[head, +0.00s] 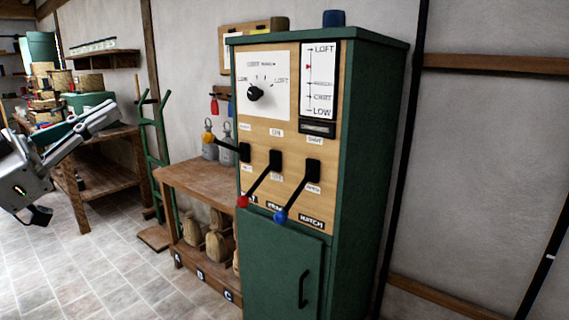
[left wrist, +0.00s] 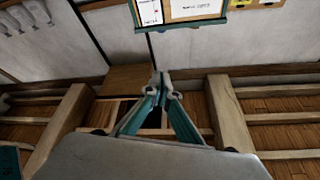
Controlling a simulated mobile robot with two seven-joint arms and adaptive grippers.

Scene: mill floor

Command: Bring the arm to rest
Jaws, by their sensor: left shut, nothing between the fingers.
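My left gripper (head: 112,112) reaches in from the left edge in the head view, raised and pointing right and upward. Its fingers are together with nothing held. In the left wrist view the two teal-sided fingers (left wrist: 161,82) meet at their tips, with wooden beams and planks behind them. In the head view the gripper is well left of the green control cabinet (head: 368,150) and apart from it. My right gripper is not in view.
The cabinet front has a black dial (head: 256,93), a red-knobbed lever (head: 260,184) and a blue-knobbed lever (head: 296,192). A wooden bench (head: 195,180) with sacks (head: 215,245) below stands beside it. A green hand truck (head: 158,150) leans near the wall. Tiled floor (head: 110,275) is clear at front left.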

